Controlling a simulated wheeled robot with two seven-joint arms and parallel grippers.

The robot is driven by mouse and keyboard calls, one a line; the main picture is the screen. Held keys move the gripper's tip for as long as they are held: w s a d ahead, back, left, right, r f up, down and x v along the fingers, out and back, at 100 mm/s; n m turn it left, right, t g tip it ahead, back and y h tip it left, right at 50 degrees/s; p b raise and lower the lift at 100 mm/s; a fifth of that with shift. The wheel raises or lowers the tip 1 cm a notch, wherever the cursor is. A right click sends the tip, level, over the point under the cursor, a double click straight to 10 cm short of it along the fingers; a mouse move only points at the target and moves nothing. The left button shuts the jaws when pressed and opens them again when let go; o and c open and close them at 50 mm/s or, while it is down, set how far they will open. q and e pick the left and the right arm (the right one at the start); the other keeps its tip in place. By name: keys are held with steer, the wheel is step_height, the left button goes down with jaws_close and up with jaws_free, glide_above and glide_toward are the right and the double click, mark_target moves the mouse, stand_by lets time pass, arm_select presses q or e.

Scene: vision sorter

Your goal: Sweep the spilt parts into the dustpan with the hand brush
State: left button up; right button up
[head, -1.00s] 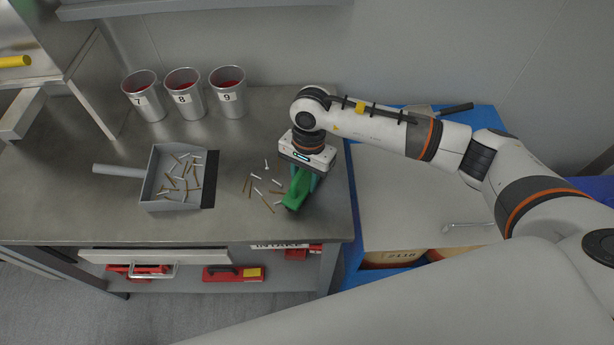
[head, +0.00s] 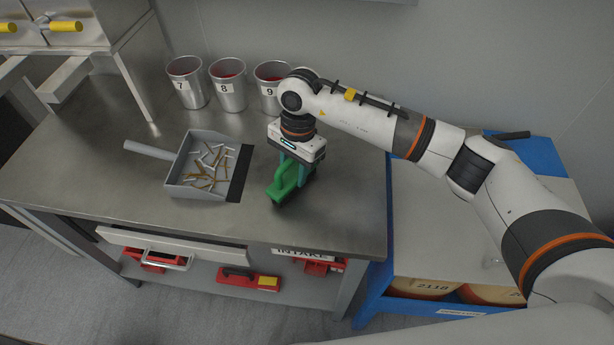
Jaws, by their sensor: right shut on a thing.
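A grey dustpan (head: 178,188) lies on the metal bench, its handle to the left and its dark lip to the right. Several spilt parts (head: 210,167), silver and brown pins, lie inside it. My right gripper (head: 291,172) is shut on the green hand brush (head: 282,186). The brush is at the bench top, a little right of the dustpan's lip and apart from it. I see no loose parts on the bench between the brush and the lip; the brush may hide some. My left gripper is not in view.
Metal cups numbered 7 (head: 187,82), 8 (head: 228,85) and 9 (head: 270,84) stand behind the dustpan. A blue-framed table (head: 373,290) stands right of the bench. The bench top (head: 90,165) left of the dustpan is clear.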

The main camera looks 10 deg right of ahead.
steer(key=w+a+b, duration=0.1)
steer(key=a+b, duration=0.1)
steer(key=w+a+b, duration=0.1)
steer(key=a+b, duration=0.1)
steer(key=a, duration=0.1)
steer(key=w+a+b, duration=0.2)
steer(key=shift+a+f, duration=0.15)
steer(key=shift+a, duration=0.2)
step_height(320, 180, up, 7)
steer(key=p, duration=0.3)
steer(key=shift+d, duration=0.15)
stand_by(0.4)
